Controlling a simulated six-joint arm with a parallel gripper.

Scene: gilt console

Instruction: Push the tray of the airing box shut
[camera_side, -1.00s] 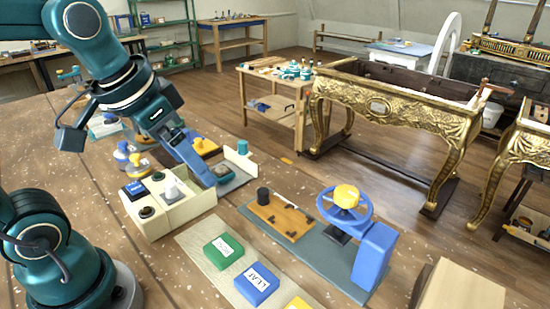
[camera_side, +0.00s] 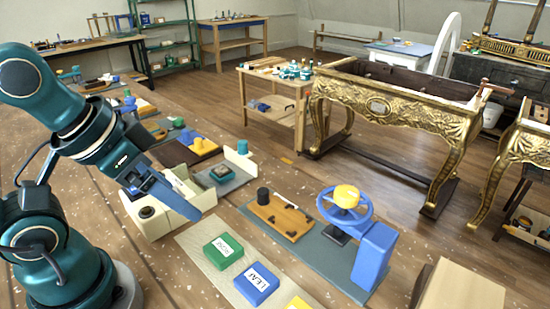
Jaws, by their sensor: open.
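The cream box (camera_side: 203,196), which I take to be the airing box, stands on the bench, partly covered by my gripper. A dark round piece (camera_side: 146,212) sits at its near left end. I cannot tell from this angle which part is the tray or how far it stands out. My gripper (camera_side: 190,211) points down to the right across the box, its blue fingers overlapping the box's front side in this view. They look empty. Whether they touch the box is unclear.
A grey base with a cream upright (camera_side: 239,159) and teal cylinder (camera_side: 242,146) stands behind the box. A wooden board with a black cylinder (camera_side: 263,196) and a blue handwheel (camera_side: 345,213) are right. Green (camera_side: 223,250) and blue (camera_side: 257,284) blocks lie on a pale strip in front.

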